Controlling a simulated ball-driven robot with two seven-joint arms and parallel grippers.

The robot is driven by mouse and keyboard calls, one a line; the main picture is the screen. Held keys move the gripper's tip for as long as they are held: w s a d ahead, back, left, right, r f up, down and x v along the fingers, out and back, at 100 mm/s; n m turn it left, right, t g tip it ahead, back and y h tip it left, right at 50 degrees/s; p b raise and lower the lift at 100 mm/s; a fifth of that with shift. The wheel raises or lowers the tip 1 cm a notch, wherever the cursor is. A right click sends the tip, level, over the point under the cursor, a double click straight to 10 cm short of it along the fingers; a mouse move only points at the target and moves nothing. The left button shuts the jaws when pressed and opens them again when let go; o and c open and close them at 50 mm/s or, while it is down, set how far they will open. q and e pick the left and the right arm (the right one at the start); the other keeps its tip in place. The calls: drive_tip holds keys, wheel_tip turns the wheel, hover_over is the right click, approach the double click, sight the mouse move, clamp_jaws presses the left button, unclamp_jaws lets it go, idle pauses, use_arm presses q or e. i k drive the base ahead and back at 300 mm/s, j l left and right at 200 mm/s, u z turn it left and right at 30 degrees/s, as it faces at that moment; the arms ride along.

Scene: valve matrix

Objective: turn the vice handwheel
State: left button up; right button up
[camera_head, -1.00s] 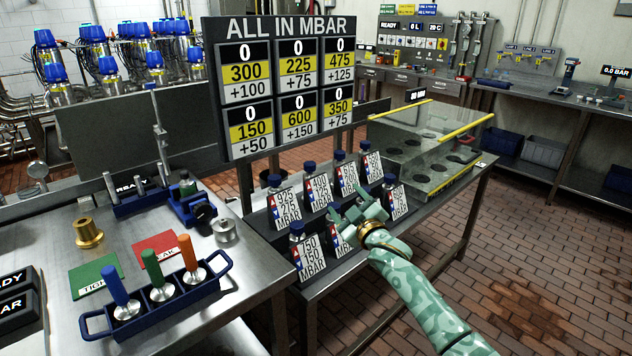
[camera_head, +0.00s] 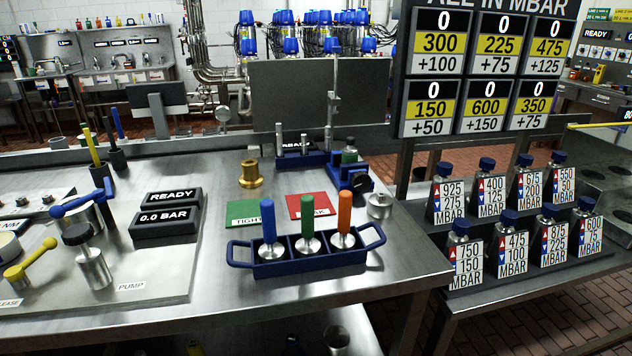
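A small blue vice (camera_head: 341,174) stands near the right edge of the steel bench. A dark round part on its near right side (camera_head: 362,184) looks like the vice handwheel. A small metal piece with a green top (camera_head: 349,156) shows at the vice; whether the jaws clamp it I cannot tell. Neither of my grippers shows in this view.
A blue tray (camera_head: 287,261) with blue, green and orange handled tools stands in front of the vice. Green (camera_head: 243,213) and red (camera_head: 309,204) cards, a brass fitting (camera_head: 251,175) and a steel cylinder (camera_head: 379,206) lie nearby. Labelled bottles (camera_head: 460,253) stand on the right.

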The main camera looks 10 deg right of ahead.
sight(361, 180)
drive_tip(key=l+u, duration=0.2)
drive_tip(key=u, duration=0.25)
drive_tip(key=k+l+u, duration=0.15)
drive_tip(key=u, duration=0.35)
drive_tip(key=k+l+u, duration=0.1)
drive_tip(key=u, duration=0.35)
drive_tip(key=k+l+u, duration=0.1)
drive_tip(key=u, duration=0.35)
drive_tip(key=k, duration=0.2)
